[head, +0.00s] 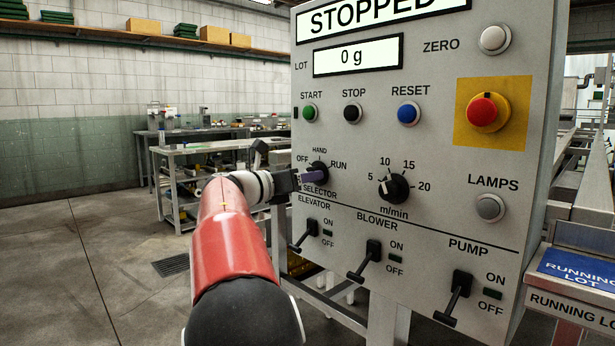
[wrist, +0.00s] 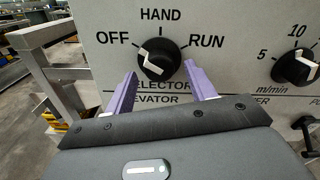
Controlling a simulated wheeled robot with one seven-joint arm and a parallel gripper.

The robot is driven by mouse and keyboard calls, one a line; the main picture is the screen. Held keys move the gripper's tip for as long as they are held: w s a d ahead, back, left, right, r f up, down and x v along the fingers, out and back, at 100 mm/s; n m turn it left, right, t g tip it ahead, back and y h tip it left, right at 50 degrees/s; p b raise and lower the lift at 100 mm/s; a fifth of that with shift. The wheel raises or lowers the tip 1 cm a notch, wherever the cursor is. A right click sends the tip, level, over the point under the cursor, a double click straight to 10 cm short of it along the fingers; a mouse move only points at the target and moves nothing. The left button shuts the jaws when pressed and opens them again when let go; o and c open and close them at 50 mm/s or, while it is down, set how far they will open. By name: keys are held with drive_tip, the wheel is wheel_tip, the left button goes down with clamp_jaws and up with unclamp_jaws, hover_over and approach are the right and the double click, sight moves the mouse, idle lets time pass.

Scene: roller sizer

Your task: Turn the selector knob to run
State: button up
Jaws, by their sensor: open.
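The black selector knob (wrist: 158,58) is on the grey panel, under the labels OFF, HAND and RUN. Its white pointer mark leans to the upper left, toward OFF. My gripper (wrist: 162,70) is open, with one purple finger to the left of the knob and one to the right. Gaps show between the fingers and the knob in the wrist view. Whether the fingertips reach the panel I cannot tell.
The speed knob (head: 393,188) is to the right of the selector. The elevator switch (head: 304,235) and blower switch (head: 366,260) stick out below. START (head: 309,112), STOP (head: 352,113) and the red emergency button (head: 482,112) are above. The display (head: 358,56) reads 0 g under STOPPED.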

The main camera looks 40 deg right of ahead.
drive_tip(key=shift+d, duration=0.85)
drive_tip(key=c, duration=1)
drive_tip(key=shift+o, duration=0.2)
drive_tip(key=shift+m, duration=0.4)
drive_tip(key=shift+w+r+m+b, duration=0.15)
drive_tip(key=shift+m+b, duration=2)
drive_tip(key=shift+m, duration=3.65)
drive_tip(key=shift+w+f+m+b, duration=0.15)
drive_tip(key=shift+m+b, duration=1.95)
drive_tip(key=shift+m, duration=3.7)
drive_tip(key=shift+r, duration=0.1)
